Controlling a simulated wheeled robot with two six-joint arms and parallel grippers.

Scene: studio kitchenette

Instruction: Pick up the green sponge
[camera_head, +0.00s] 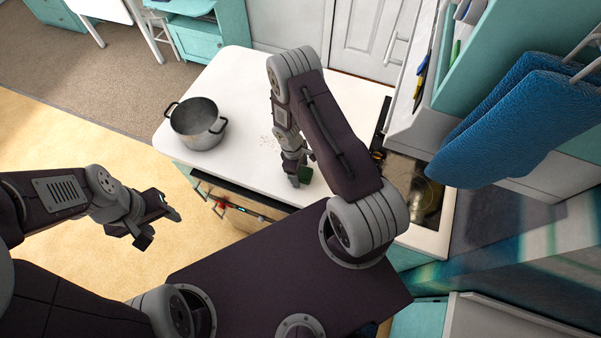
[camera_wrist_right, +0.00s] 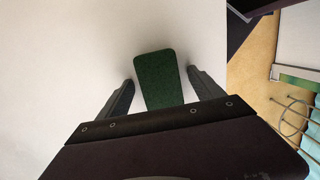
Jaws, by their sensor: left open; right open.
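The green sponge (camera_head: 305,174) lies on the white countertop (camera_head: 240,80) near its front edge, partly hidden by my right gripper (camera_head: 297,172). In the right wrist view the sponge (camera_wrist_right: 157,80) shows as a dark green block between the two fingers of my right gripper (camera_wrist_right: 160,88). The gripper is open, with a gap on both sides of the sponge; its near end is hidden by the gripper body. My left gripper (camera_head: 160,222) is open and empty, over the floor to the left of the counter.
A grey pot (camera_head: 198,123) with two handles stands on the counter's left part. A stove top (camera_head: 410,190) is at the right. An open drawer (camera_head: 240,200) with utensils is below the counter's front edge. Blue cloths (camera_head: 520,120) hang at upper right.

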